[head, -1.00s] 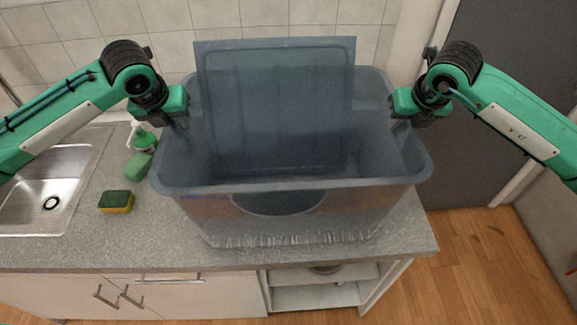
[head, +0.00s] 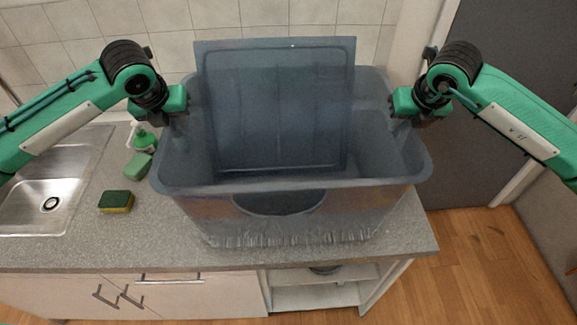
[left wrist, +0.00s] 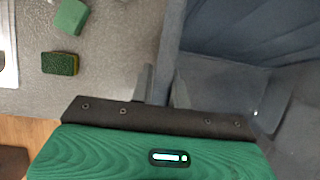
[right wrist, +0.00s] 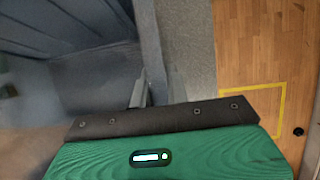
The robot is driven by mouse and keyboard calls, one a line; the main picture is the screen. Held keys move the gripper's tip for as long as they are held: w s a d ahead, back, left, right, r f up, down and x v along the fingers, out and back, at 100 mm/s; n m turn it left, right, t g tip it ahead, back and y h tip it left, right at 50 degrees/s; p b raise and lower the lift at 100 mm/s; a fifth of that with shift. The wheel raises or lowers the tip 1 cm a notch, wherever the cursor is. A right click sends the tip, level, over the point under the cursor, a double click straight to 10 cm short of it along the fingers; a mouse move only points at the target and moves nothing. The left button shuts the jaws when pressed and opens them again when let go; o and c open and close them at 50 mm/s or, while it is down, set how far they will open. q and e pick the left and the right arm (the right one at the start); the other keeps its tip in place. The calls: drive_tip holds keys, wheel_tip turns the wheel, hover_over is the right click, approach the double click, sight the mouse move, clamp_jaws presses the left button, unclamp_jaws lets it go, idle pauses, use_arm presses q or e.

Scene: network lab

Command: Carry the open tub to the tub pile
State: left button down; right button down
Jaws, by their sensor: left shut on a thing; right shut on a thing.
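The open tub (head: 365,200) is a large blue-grey translucent bin over the worktop, with a flat panel like a lid (head: 275,105) standing upright inside it. My left gripper (head: 180,118) is shut on the tub's left side wall near the rim; its fingers straddle the wall (left wrist: 168,65) in the left wrist view. My right gripper (head: 402,120) is shut on the tub's right side wall, which also shows in the right wrist view (right wrist: 147,40). Whether the tub's base touches the worktop is hard to tell. No tub pile is recognisable in these views.
The grey worktop (head: 110,240) has a sink (head: 50,190) at the left. A yellow-green sponge (head: 117,201), a green block (head: 139,166) and a green bottle (head: 146,138) stand left of the tub. Open wooden floor (head: 480,260) lies to the right, with a yellow floor line (right wrist: 282,110).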

use_arm(q)
drive_tip(key=shift+w+r, duration=0.2)
use_arm(e)
drive_tip(key=shift+w+r, duration=0.2)
drive_tip(key=shift+r, duration=0.05)
